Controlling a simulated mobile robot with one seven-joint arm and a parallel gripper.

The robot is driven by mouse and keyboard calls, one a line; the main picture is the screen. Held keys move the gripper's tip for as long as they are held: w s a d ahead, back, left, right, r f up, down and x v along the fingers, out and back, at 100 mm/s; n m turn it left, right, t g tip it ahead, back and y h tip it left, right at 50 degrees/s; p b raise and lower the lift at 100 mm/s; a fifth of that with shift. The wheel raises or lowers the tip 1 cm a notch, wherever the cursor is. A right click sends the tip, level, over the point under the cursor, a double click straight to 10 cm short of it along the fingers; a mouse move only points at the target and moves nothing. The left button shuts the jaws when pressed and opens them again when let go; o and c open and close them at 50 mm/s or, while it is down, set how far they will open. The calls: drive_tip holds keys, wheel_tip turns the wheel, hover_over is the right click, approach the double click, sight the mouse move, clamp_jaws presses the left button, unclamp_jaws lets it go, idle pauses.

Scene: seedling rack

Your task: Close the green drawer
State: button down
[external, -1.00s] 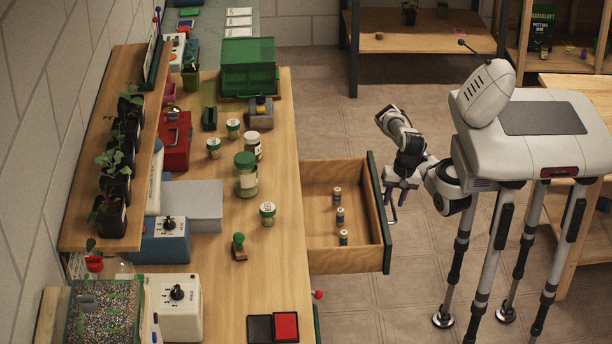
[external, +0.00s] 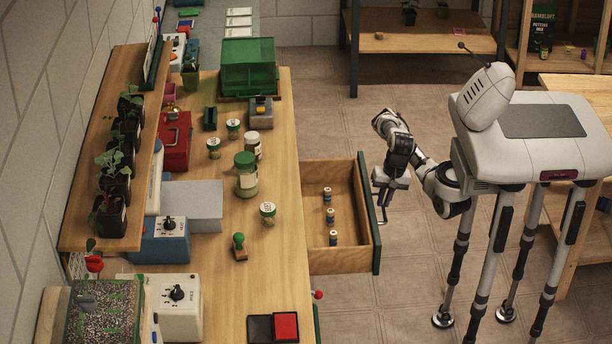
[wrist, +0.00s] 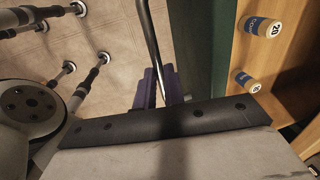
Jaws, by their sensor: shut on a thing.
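The green drawer (external: 368,217) stands partly pulled out from the right side of the wooden bench. Its front is dark green, with a thin metal handle (wrist: 152,45) on the outer face. Inside, on its bare wood floor, several small labelled vials stand in a row; two of them show in the wrist view (wrist: 262,26). My gripper (external: 383,205) is at the outer face of the drawer front. In the wrist view its purple fingers (wrist: 160,85) are shut on the handle.
Jars, a stamp (external: 239,247) and a red pad (external: 286,326) stand on the bench top (external: 280,180) above the drawer. A lower shelf (external: 420,40) stands at the back. The tiled floor around the drawer is clear.

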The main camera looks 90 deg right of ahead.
drive_tip(key=w+b, duration=0.1)
drive_tip(key=w, duration=1.8)
drive_tip(key=c, duration=1.5)
unclamp_jaws()
drive_tip(key=shift+s, duration=0.1)
drive_tip(key=s+r+p, duration=0.1)
drive_tip(key=r, duration=0.3)
drive_tip(key=r+p, duration=0.1)
drive_tip(key=r, duration=0.4)
drive_tip(key=s+r, duration=0.1)
drive_tip(key=r, duration=0.3)
drive_tip(key=shift+s+r+p, duration=0.3)
drive_tip(key=shift+p, duration=0.1)
